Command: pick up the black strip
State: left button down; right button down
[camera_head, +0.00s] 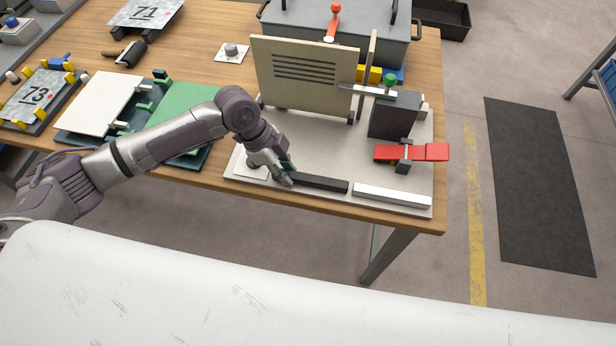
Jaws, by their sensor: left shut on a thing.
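The black strip (321,183) lies along the front of the light base plate (290,139), left of a white strip (391,198). My left gripper (288,179) is at the left end of the black strip and is shut on it. The fingers hide that end. I cannot tell whether the strip is lifted off the plate. My right gripper is not in view.
On the base plate stand an upright cream panel (305,77), a dark block (393,114) and a red-handled clamp (411,152). The table's front edge is close to the strips.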

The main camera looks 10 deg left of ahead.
pick_arm(q)
jog(key=shift+r, duration=0.55)
notch_tip(320, 180, up, 3)
jog(key=shift+w+f+b, duration=0.1)
jog(key=shift+b, duration=0.5)
jog(key=s+d+r+b, duration=0.2)
jog(key=d+r, duration=0.5)
jog(key=d, duration=0.5)
jog(key=r+n+t, duration=0.1)
jog(key=n+t, duration=0.2)
jog(key=n, duration=0.5)
send_over(301, 178)
jog(key=a+r+n+t+y, duration=0.1)
jog(key=a+r+n+y, duration=0.2)
jog(key=a+n, duration=0.7)
jog(key=shift+w+t+y, duration=0.25)
jog(key=shift+t+y, duration=0.15)
jog(key=shift+y, duration=0.3)
jog(key=shift+d, duration=0.1)
